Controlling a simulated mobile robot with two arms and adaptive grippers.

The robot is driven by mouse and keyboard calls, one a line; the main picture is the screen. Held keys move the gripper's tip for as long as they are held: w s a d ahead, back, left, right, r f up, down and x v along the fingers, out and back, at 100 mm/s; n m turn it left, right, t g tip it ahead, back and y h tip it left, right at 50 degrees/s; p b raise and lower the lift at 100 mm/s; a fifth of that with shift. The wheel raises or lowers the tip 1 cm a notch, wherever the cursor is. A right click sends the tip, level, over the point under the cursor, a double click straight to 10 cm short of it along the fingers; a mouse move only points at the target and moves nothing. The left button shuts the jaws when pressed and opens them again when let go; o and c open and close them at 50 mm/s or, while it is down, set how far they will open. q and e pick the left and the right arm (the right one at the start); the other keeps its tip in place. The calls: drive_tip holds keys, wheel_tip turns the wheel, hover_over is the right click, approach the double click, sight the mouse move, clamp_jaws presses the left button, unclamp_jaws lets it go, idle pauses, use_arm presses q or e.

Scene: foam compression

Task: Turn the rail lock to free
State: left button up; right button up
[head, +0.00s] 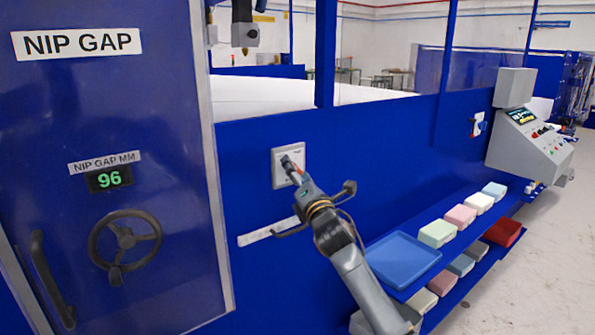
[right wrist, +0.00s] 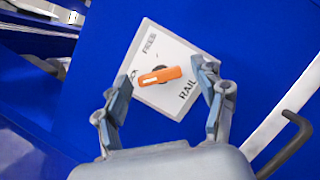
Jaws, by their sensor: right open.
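The rail lock is a pale square plate (head: 277,170) on the blue machine wall, with an orange lever. In the right wrist view the plate (right wrist: 150,35) shows tilted, with "FREE" at its upper corner and "RAIL" near its right side. The orange lever (right wrist: 160,76) has a white mark on its left end, which points toward partly hidden letters at the plate's left corner, not toward "FREE". My right gripper (head: 294,170) is at the plate, and its open fingers (right wrist: 162,80) stand on either side of the lever, with visible gaps. My left gripper is out of view.
A bar handle (head: 270,233) is on the wall below the plate. A door with a handwheel (head: 125,241) and a gap readout of 96 (head: 109,179) stands left. A blue tray (head: 403,260) and foam blocks (head: 437,233) sit on shelves at right, near a control console (head: 528,140).

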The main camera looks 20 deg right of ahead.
drive_tip(key=c, duration=1.2)
drive_tip(key=shift+o, duration=0.2)
drive_tip(key=m+g+p, duration=0.1)
drive_tip(key=m+p, duration=0.3)
drive_tip(key=m+g+h+p, duration=0.1)
drive_tip(key=m+g+p, duration=0.1)
drive_tip(key=m+p, duration=0.2)
drive_tip(key=r+m+g+p, duration=0.1)
drive_tip(key=m+p, duration=0.4)
drive_tip(key=p, duration=0.1)
drive_tip(key=shift+g+h, duration=0.3)
drive_tip(key=shift+g, duration=0.1)
drive_tip(key=shift+f+m+g+p, duration=0.1)
drive_tip(key=shift+m+g+p, duration=0.3)
drive_tip(key=shift+m+p, duration=0.5)
drive_tip(key=shift+f+m+g+y, duration=0.1)
drive_tip(key=shift+m+g+y, duration=0.35)
drive_tip(key=shift+m, duration=0.55)
